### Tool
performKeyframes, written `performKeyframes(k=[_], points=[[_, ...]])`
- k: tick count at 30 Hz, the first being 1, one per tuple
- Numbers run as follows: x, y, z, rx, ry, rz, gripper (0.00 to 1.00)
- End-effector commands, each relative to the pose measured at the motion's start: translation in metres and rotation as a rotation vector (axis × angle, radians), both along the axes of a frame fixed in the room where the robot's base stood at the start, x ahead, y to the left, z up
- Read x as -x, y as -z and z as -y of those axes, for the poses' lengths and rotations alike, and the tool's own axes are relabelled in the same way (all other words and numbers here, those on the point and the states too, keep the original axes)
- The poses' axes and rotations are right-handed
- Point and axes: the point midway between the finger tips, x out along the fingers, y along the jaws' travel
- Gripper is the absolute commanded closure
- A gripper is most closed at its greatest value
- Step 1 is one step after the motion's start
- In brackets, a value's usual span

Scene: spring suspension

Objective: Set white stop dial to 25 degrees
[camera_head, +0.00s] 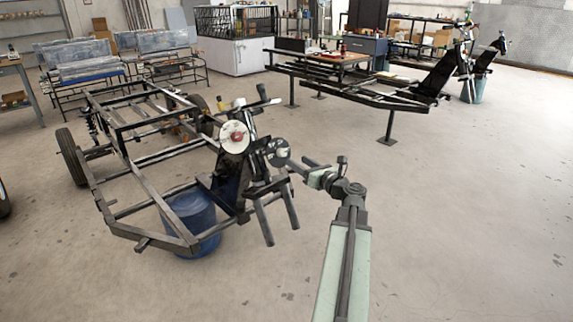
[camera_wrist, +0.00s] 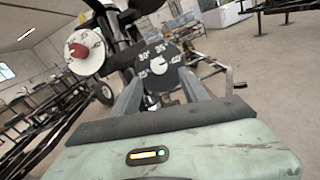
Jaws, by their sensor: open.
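A white round dial (camera_head: 235,137) with a red centre stands on the front of the black frame. It also shows in the wrist view (camera_wrist: 96,60), upper left, with dark marks at its rim, one looking like 40. Beside it is a dark grey dial (camera_head: 277,152) with white numbers and a small white piece at its centre. In the wrist view this grey dial (camera_wrist: 157,77) lies straight ahead, its numbers reading about 25 to 40. My gripper (camera_wrist: 163,74) is open, its fingers pointing at the grey dial's lower part. Whether they touch it I cannot tell. No finger is at the white dial.
The dials sit on a wheeled black tube frame (camera_head: 150,158) with pedals and levers around them. A blue bucket (camera_head: 190,215) stands under the frame. Another long black frame (camera_head: 350,85) stands at the back right. The floor (camera_head: 460,200) on the right is clear.

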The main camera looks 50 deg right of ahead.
Motion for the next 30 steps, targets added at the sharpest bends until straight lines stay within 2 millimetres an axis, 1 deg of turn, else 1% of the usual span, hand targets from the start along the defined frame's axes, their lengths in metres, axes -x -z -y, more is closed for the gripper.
performKeyframes(k=[2,9,12,16,23,26,27,29,30], points=[[-0.010,-0.001,0.002,0.002,-0.003,-0.001,0.48],[-0.054,-0.001,0.008,0.004,-0.004,-0.002,0.48],[-0.068,-0.001,0.010,0.005,-0.004,-0.003,0.48],[-0.075,-0.001,0.011,0.006,-0.003,-0.002,0.48],[-0.076,-0.001,0.010,0.006,-0.002,-0.002,0.48],[-0.076,-0.001,0.010,0.006,-0.002,-0.002,0.73],[-0.076,-0.001,0.010,0.006,-0.002,-0.002,0.84],[-0.075,-0.001,0.010,0.006,-0.002,-0.002,1.00],[-0.075,-0.001,0.010,0.006,-0.002,-0.002,1.00]])
